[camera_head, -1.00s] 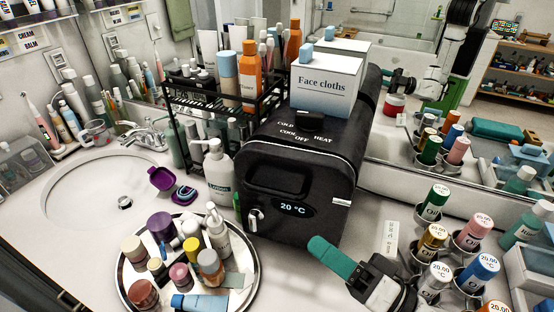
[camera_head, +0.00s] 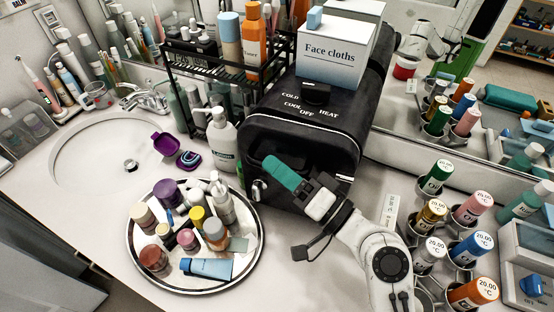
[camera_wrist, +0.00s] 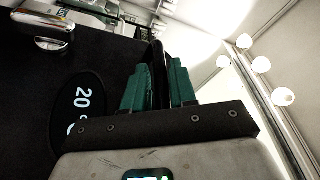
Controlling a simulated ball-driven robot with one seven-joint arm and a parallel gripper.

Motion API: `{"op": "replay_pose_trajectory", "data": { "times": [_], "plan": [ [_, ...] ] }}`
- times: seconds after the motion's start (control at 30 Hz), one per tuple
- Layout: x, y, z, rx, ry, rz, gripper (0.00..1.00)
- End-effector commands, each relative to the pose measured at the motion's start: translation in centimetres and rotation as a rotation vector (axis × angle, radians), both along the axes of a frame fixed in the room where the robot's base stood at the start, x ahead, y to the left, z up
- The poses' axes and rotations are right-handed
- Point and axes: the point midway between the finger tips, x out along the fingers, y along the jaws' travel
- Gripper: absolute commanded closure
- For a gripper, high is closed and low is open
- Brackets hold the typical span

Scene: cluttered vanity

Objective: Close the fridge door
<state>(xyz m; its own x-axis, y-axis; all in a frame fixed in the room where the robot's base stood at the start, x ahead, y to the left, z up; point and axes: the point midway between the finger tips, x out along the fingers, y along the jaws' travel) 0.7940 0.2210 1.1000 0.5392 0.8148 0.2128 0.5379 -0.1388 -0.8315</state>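The fridge (camera_head: 345,110) is a black box on the counter, with a dial on top. Its black door (camera_head: 262,160) faces front and looks nearly flush with the body. A pale line runs along the seam, and I cannot tell whether a small gap remains. In the wrist view the door (camera_wrist: 30,90) fills the left side, with a shiny handle (camera_wrist: 50,30) and a lit "20" display (camera_wrist: 82,100). My gripper (camera_head: 278,170), with green fingers, is in front of the door and hides the display in the head view. Contact and opening are unclear.
A round tray (camera_head: 135,235) with several bottles and tubes stands left of the fridge. A white pump bottle (camera_head: 222,142) and a black rack (camera_head: 190,75) are beside it. Several can holders (camera_head: 440,235) are at the right. A face-cloth box (camera_head: 335,55) sits on top.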

Motion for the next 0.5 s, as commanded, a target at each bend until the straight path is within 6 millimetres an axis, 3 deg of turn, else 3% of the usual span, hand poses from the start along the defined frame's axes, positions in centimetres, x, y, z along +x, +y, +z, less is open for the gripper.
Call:
{"op": "replay_pose_trajectory", "data": {
  "times": [0.37,0.5],
  "plan": [
    [0.40,0.59,0.11,-0.001,0.001,-0.001,0.74],
    [0.39,0.58,0.12,-0.001,0.001,-0.001,0.84]
  ]
}}
